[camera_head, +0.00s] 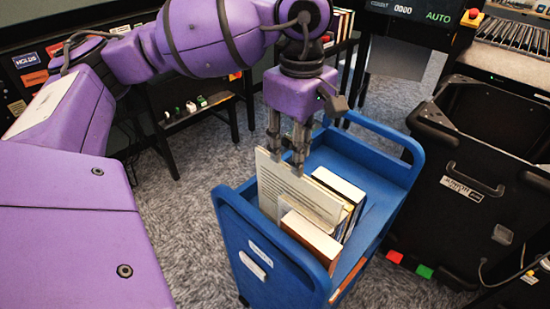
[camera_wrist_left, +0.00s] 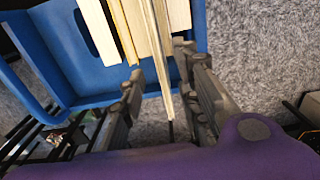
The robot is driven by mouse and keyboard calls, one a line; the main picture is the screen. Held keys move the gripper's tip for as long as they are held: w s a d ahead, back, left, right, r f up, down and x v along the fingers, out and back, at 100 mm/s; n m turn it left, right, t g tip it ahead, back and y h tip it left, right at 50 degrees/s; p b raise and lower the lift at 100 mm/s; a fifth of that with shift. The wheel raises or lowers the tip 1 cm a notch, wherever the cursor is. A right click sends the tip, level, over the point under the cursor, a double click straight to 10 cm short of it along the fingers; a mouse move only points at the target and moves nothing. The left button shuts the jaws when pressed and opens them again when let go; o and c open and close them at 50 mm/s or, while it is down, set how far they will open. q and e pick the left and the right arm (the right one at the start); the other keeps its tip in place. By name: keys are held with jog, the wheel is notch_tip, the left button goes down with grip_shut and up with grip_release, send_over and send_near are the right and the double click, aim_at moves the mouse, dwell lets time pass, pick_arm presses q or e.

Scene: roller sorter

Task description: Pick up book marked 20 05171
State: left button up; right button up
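A thin book with a pale printed cover (camera_head: 285,187) stands upright at the left end of a small group of books in the blue cart; I cannot read a number 20 05171 on any book. My left gripper (camera_head: 286,150) points down over this book's upper edge. In the left wrist view its fingers (camera_wrist_left: 160,82) are apart, one on each side of the thin book (camera_wrist_left: 160,50), with gaps still showing. The finger on the left in that view is close to the neighbouring books (camera_wrist_left: 128,30). My right gripper is not in view.
The blue cart (camera_head: 235,222) has raised walls and end handles. Thicker books (camera_head: 310,238) stand close beside the thin one. The cart's far right part is empty. A black bin (camera_head: 478,190) stands at the right. A low shelf (camera_head: 200,112) is behind at the left.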

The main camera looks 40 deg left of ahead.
aim_at(295, 178)
pick_arm(q)
notch_tip(295, 178, down, 7)
jog(key=shift+d+r+p, duration=0.1)
jog(key=shift+d+p, duration=0.05)
jog(key=shift+p, duration=0.3)
jog(key=shift+f, duration=0.45)
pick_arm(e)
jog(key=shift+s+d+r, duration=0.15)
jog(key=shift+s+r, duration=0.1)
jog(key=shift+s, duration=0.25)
pick_arm(q)
grip_shut()
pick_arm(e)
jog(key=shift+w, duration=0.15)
